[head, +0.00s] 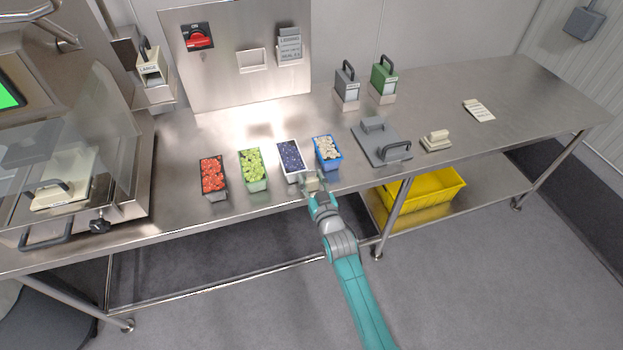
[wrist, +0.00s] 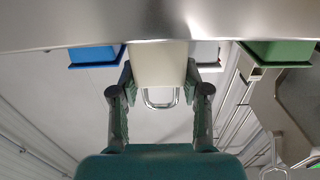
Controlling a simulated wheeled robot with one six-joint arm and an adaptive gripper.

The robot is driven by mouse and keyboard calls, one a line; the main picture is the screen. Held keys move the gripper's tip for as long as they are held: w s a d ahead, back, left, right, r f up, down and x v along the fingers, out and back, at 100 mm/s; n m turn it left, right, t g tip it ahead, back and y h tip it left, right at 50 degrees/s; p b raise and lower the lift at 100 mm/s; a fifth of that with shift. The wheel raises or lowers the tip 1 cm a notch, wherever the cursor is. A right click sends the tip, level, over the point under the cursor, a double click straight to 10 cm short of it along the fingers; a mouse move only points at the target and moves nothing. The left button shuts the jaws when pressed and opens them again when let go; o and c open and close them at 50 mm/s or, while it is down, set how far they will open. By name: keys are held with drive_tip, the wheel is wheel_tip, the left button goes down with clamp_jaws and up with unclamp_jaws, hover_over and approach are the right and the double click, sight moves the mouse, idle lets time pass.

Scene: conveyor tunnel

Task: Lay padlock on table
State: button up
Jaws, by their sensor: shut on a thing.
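My gripper (head: 311,187) is at the table's front edge, in front of the white punnet. In the wrist view, its two fingers (wrist: 159,78) are shut on the sides of a cream padlock (wrist: 158,62) with a metal shackle (wrist: 161,104). In the head view, the padlock (head: 313,182) shows only as a small pale patch by the fingertips. I cannot tell whether it touches the table. The steel table (head: 270,115) runs across the head view, and its edge (wrist: 160,30) crosses the top of the wrist view.
Punnets of red (head: 213,177), green (head: 252,170), dark blue (head: 291,160) and whitish (head: 328,153) pieces stand along the front edge. A grey plate with handles (head: 380,145) and a cream block (head: 436,141) are to the right. The table's far right is mostly clear.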

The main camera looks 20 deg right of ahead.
drive_tip(key=o, duration=1.3)
drive_tip(key=s, duration=1)
drive_tip(key=shift+s+f, duration=0.25)
drive_tip(key=shift+s, duration=0.15)
